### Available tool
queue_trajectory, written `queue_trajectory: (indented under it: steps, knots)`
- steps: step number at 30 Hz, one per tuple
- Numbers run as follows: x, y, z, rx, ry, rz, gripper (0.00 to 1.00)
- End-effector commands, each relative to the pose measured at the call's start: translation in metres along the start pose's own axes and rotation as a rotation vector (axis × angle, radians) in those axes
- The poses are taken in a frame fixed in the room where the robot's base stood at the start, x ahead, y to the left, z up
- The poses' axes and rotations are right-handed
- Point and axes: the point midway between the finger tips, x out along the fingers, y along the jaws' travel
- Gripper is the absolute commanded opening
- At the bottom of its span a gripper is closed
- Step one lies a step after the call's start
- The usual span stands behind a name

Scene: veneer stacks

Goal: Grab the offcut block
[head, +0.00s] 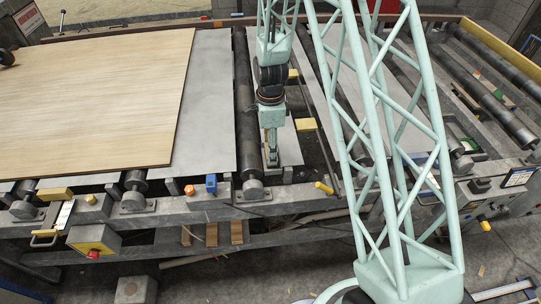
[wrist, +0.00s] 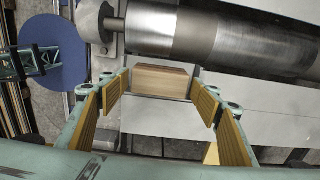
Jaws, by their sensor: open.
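The offcut block (wrist: 162,82) is a small pale wooden block with a brown grain, lying on a grey surface in the middle of the wrist view. My gripper (wrist: 159,103) is open, with one ribbed yellow-padded finger to each side of the block. The block shows between and slightly beyond the fingertips, and I see no clear contact. In the head view my gripper (head: 271,153) points down over a narrow grey strip between rollers. I cannot make out the block there; the gripper seems to hide it.
A dark metal roller (wrist: 232,38) runs close beside the block. In the head view a large veneer sheet (head: 95,95) lies at the left on a grey plate (head: 208,110). A yellow block (head: 306,124) sits just right of my gripper. Frame rails and more rollers surround the strip.

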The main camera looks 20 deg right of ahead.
Motion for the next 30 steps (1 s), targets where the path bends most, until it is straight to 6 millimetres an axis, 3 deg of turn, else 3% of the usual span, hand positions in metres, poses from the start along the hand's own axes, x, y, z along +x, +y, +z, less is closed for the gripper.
queue_trajectory:
  steps: [6, 24, 30]
  knots:
    - [0.0126, 0.0006, -0.0001, 0.0, 0.0, 0.001, 0.58]
    - [0.0135, 0.0002, 0.0, 0.0, 0.0, 0.0, 0.58]
    - [0.0135, 0.0003, -0.0001, 0.0, 0.0, 0.0, 0.42]
